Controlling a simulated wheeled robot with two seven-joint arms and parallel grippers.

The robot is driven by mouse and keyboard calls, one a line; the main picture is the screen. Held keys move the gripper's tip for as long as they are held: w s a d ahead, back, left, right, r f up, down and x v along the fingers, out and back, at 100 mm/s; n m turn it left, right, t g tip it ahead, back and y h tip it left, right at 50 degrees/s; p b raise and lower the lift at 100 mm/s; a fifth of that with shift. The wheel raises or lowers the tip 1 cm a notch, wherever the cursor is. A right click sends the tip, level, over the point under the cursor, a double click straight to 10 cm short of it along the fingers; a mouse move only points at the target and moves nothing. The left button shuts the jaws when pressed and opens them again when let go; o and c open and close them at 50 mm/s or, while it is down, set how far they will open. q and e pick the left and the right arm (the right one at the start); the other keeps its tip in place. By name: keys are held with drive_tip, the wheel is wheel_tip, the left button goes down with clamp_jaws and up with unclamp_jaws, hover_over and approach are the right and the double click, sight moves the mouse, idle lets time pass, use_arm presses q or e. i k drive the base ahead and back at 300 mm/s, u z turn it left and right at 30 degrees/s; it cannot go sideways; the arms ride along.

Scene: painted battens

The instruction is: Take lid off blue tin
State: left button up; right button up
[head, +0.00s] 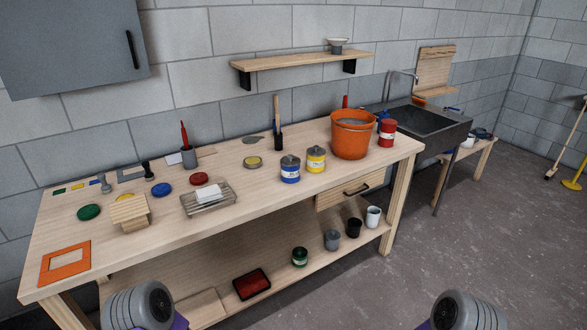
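The blue tin (290,174) stands upright on the wooden workbench, right of the bench's middle. It has a pale label on its front, and a grey lid (290,160) sits on its top. A yellow tin (316,163) with a similar grey top stands close to its right. Only rounded grey parts of my arms show at the bottom edge, left and right. Neither of my grippers is in view, and nothing of mine is near the blue tin.
An orange bucket (351,137) and a red tin (387,137) stand right of the tins. A dark holder (278,141) with tall tools stands behind. The bench top (262,210) before the blue tin is clear.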

sight(291, 160)
drive_tip(key=z, duration=0.55)
drive_tip(key=i, duration=1.4)
drive_tip(key=u, duration=0.4)
